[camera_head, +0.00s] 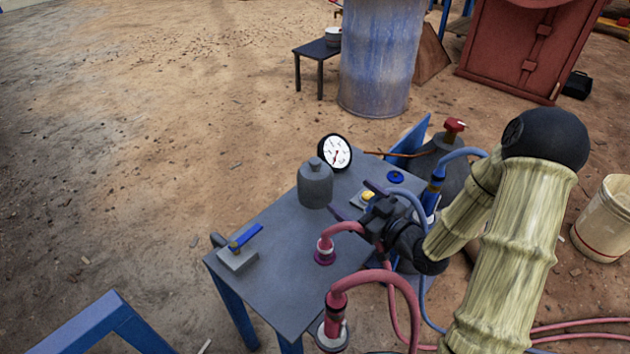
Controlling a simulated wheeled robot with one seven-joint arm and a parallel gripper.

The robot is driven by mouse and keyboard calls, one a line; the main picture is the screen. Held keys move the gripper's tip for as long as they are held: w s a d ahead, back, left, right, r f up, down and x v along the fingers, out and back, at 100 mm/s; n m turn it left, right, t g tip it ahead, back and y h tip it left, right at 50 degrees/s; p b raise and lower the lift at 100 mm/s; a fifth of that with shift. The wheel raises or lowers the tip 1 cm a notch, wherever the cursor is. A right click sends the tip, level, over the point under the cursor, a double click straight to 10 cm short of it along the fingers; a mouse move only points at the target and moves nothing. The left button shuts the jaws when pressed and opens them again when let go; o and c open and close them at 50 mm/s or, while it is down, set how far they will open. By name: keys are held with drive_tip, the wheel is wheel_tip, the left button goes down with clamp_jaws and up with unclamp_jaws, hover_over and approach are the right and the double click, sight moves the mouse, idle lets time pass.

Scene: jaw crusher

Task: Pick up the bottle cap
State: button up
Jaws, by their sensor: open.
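My gripper (356,201) is open and empty over the right part of the blue-grey table, its two dark fingers spread and pointing to the upper left. A squat grey bottle-like jar (315,188) stands upright on the table, left of and apart from the fingertips. A small grey cap-like top (315,163) sits on it. A small flat blue disc (396,177) lies on the table beyond my gripper. I cannot tell for sure which of these two is the bottle cap. A small yellow piece (368,196) shows by the fingers, partly hidden.
The table (265,285) also holds a round gauge (335,152), a grey block with a blue lever (238,257), and pink and blue hoses on fittings. A blue barrel (378,60) stands behind. A white bucket (606,220) is at right. The table's front left is mostly clear.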

sight(318, 170)
drive_tip(key=b+x, duration=0.1)
drive_tip(key=x, duration=0.8)
drive_tip(key=shift+w+a, duration=0.25)
drive_tip(key=shift+a, duration=0.05)
drive_tip(key=shift+f+b+x, duration=0.1)
drive_tip(key=shift+b+x, duration=0.3)
drive_tip(key=shift+x, duration=0.9)
drive_tip(key=shift+f+b+x, duration=0.15)
drive_tip(key=shift+b+x, duration=0.2)
drive_tip(key=shift+x, duration=0.95)
drive_tip(key=shift+w+d, duration=0.15)
